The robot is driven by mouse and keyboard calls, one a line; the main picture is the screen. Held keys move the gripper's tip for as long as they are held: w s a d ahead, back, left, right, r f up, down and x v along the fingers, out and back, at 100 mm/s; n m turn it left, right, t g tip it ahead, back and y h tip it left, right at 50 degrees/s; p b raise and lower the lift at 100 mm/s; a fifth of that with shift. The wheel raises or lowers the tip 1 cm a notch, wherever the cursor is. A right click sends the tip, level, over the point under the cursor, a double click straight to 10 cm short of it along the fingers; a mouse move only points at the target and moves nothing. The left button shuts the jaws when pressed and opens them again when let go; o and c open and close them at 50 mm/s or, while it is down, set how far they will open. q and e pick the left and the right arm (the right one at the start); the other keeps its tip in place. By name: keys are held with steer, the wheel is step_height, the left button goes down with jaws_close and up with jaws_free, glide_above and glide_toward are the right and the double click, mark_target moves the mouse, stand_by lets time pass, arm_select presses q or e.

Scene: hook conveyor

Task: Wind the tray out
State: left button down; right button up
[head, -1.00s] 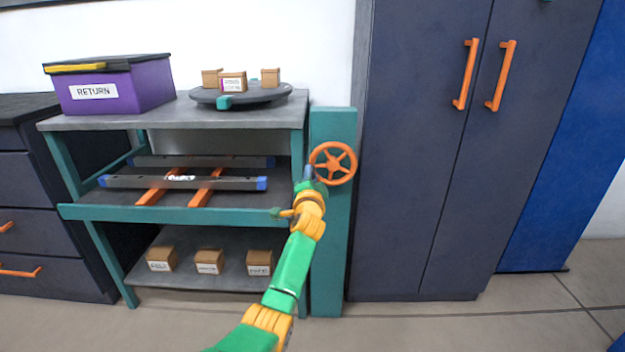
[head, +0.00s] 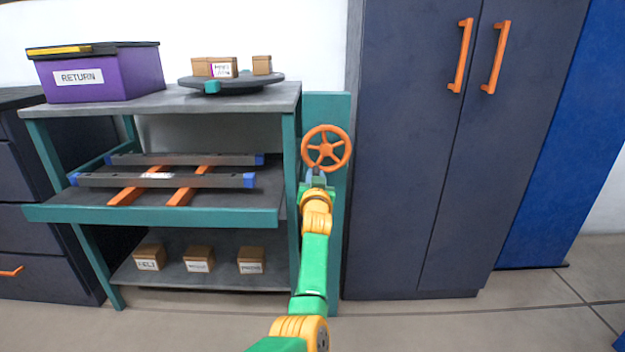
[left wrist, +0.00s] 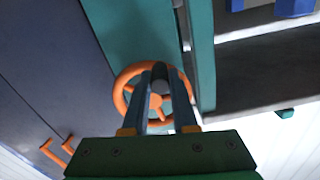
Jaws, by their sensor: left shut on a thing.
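The tray (head: 150,214) is the middle level of the teal shelf unit in the head view. Its teal front stands out ahead of the unit's legs. The orange spoked handwheel (head: 326,149) is on a teal post at the unit's right side; it also shows in the left wrist view (left wrist: 126,94). My left gripper (head: 314,174) is at the wheel's lower left edge. In the left wrist view its two fingers (left wrist: 160,80) are shut on the wheel's grey crank handle (left wrist: 161,86), mostly hidden between them. My right gripper is not in view.
Two dark rails with blue ends (head: 165,180) lie over orange bars on the tray. Above are a purple RETURN box (head: 105,75) and a round turntable (head: 232,83) with small cartons. Several cartons sit on the bottom shelf (head: 215,277). A dark cabinet (head: 420,200) stands right.

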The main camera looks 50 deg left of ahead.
mark_target(328, 171)
arm_select(q)
steer(key=shift+w+d+f+n+b, duration=0.1)
steer(key=shift+w+d+n+b, duration=0.25)
steer(key=shift+n, duration=0.7)
steer(key=shift+w+d+f+n+b, duration=0.1)
steer(key=shift+w+d+n+b, duration=0.25)
steer(key=shift+n, duration=0.65)
steer(key=shift+w+d+f+n+b, duration=0.15)
steer(key=shift+w+d+n, duration=0.25)
steer(key=shift+n, duration=0.65)
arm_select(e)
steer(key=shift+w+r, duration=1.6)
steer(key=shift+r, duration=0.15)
arm_select(q)
steer(key=shift+w+r, duration=0.1)
steer(key=shift+w, duration=0.05)
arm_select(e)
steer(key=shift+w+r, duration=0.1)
arm_select(q)
steer(key=c, duration=0.7)
jaws_free()
